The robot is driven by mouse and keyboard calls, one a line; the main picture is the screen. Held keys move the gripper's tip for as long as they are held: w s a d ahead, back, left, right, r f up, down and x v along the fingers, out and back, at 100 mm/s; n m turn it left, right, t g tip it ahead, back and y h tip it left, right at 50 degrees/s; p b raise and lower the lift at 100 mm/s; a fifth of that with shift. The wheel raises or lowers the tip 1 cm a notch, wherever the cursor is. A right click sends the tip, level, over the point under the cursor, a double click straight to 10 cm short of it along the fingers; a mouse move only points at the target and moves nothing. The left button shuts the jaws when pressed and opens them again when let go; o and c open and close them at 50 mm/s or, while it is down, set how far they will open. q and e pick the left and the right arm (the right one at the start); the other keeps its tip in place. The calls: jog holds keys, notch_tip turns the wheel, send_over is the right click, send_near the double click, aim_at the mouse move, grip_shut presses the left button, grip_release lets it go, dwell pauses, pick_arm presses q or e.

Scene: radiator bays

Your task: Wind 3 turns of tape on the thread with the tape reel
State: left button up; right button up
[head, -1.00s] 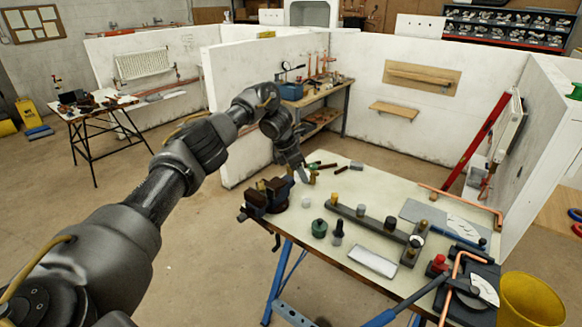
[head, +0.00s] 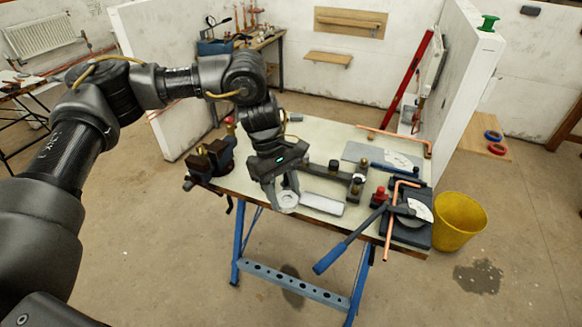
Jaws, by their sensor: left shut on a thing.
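My left gripper (head: 284,191) points down at the front edge of the workbench. It is shut on a white ring-shaped reel (head: 287,201), which looks like the tape reel; the fingers cover part of it. A dark bench vise (head: 210,160) stands at the bench's left end, left of the gripper and apart from it. A small brass-coloured part shows at the vise, but I cannot make out a thread on it. My right gripper is not in view.
A white tray (head: 322,204) lies just right of the reel. A dark bar with fittings (head: 329,174) lies behind it. A pipe bender with a blue handle (head: 337,253) reaches past the front edge. A yellow bucket (head: 459,221) stands at the right.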

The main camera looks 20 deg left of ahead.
pick_arm(q)
jog(key=s+a+f+b, duration=0.2)
jog(key=a+f+b, duration=0.1)
jog(key=f+b, duration=0.3)
jog(key=s+a+f+m+b, duration=0.1)
jog(key=s+a+f+b, duration=0.1)
jog(key=f+b, duration=0.4)
notch_tip(320, 180, down, 3)
jog(key=shift+s+a+r, duration=0.1)
jog(key=shift+s+a, duration=0.05)
jog(key=shift+a, duration=0.5)
